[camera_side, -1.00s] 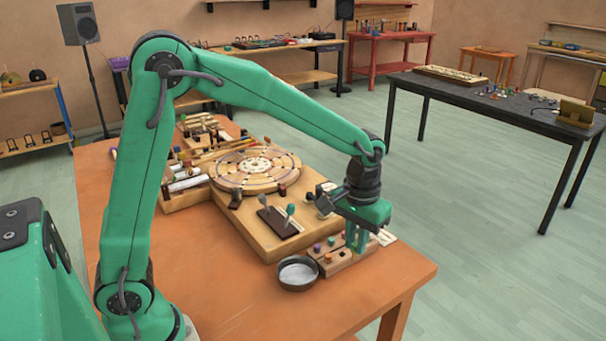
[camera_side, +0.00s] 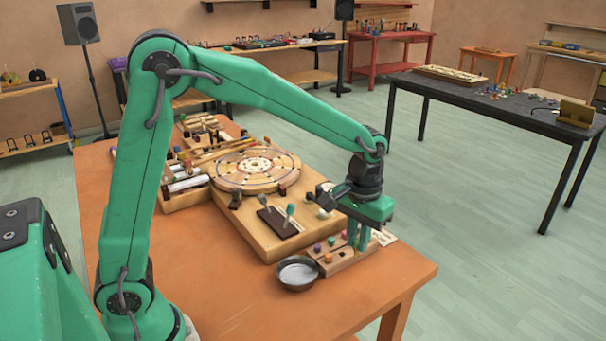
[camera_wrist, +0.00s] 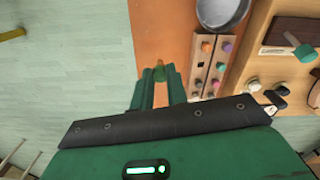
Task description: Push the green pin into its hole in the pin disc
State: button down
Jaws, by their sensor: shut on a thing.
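My gripper (camera_wrist: 160,76) is shut on the green pin (camera_wrist: 159,71), which shows as a small olive-green piece between the fingertips in the wrist view. In the side view my gripper (camera_side: 359,240) is over the right end of a wooden pin block (camera_side: 340,264); the held pin is too small to make out there. In the wrist view the fingertips are left of the block, over the orange tabletop. The pin disc (camera_side: 256,184), a round wooden disc with a ring pattern, lies farther back on a wooden board. The green pin's hole cannot be made out.
The block, also in the wrist view (camera_wrist: 201,66), holds orange (camera_wrist: 207,47) and purple (camera_wrist: 227,48) pins. A dark metal bowl (camera_side: 298,284) stands beside it. The front of the orange table (camera_side: 245,310) is clear.

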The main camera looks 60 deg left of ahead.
jog(key=w+a+r+n, duration=0.15)
jog(key=w+a, duration=0.25)
jog(key=a, duration=0.4)
jog(key=w+a+n, duration=0.2)
jog(key=w+a, duration=0.1)
jog(key=a, duration=0.4)
jog(key=w+a+r+n, duration=0.1)
jog(key=w+a, duration=0.3)
jog(key=a, duration=0.4)
jog(key=s+a+n, duration=0.2)
jog(key=a, duration=1.1)
jog(key=s+a+n, duration=0.2)
jog(key=s+a, duration=0.1)
jog(key=a, duration=1)
jog(key=shift+s+a, duration=0.2)
jog(key=shift+a, duration=0.05)
jog(key=shift+f, duration=0.15)
jog(key=shift+f, duration=2.75)
jog(key=shift+f, duration=1.6)
jog(key=c, duration=1.3)
grip_release()
